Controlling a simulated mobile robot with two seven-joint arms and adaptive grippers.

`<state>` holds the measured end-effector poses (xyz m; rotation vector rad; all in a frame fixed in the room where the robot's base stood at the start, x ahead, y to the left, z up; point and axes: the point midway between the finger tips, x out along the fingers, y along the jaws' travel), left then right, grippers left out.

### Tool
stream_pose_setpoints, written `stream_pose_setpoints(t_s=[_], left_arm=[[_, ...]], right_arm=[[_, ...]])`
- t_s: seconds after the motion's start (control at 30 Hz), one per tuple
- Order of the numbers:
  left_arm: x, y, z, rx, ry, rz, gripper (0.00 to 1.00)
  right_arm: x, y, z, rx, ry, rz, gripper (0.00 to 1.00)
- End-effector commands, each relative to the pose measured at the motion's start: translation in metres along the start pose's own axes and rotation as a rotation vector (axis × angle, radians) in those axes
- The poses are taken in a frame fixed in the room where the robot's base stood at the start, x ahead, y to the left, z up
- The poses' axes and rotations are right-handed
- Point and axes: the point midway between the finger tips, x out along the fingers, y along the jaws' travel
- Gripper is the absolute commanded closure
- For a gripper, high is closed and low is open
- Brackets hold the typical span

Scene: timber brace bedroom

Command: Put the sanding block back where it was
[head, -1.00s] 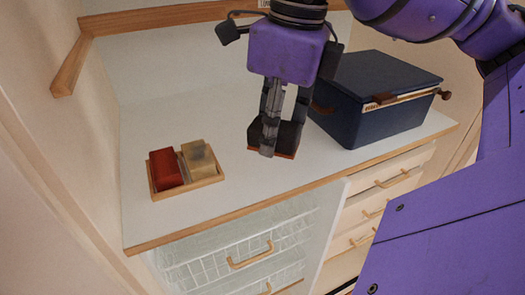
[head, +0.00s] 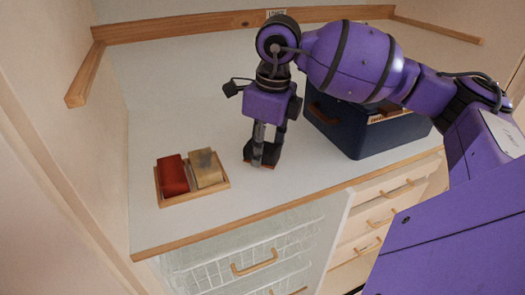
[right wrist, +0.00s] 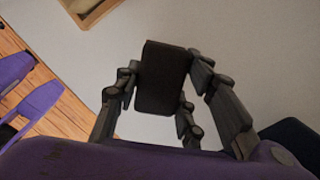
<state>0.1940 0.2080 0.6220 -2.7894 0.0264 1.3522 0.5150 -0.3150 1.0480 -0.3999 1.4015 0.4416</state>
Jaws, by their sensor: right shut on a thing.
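A dark block with a reddish-brown underside, which looks like the sanding block (head: 268,154), is between the fingers of my right gripper (head: 259,150). In the right wrist view the dark block (right wrist: 162,80) sits between the fingers of the shut gripper (right wrist: 165,95). The gripper points down over the white counter, right of a small wooden tray (head: 196,198). I cannot tell whether the block touches the counter. The tray holds a red block (head: 172,175) and a tan block (head: 206,168). My left gripper is not in view.
A dark blue box (head: 375,137) stands on the counter (head: 300,185) behind and right of the gripper. Bare counter lies between tray and gripper. The counter's wooden front edge (head: 290,212) is above drawers and wire baskets. A wall is at the left.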

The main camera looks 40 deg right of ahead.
Motion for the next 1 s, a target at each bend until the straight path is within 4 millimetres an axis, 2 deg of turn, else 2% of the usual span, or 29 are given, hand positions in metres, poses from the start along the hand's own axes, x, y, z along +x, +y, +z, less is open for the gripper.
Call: stream_pose_setpoints(t_s=[0.1,0.53,0.57,0.67,1.0], left_arm=[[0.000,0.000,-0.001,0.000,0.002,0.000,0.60],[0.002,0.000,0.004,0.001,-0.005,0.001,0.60],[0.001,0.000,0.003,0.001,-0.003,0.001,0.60],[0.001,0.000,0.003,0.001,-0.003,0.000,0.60],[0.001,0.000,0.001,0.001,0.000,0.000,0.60]], right_arm=[[0.011,0.000,-0.002,0.000,-0.001,-0.001,0.87],[0.018,0.000,-0.003,0.000,-0.001,-0.001,0.87],[0.017,0.000,-0.003,0.000,-0.001,-0.001,0.59],[0.017,0.000,-0.003,0.000,0.000,0.000,0.46],[0.015,0.000,-0.002,0.000,-0.001,-0.001,0.44]])
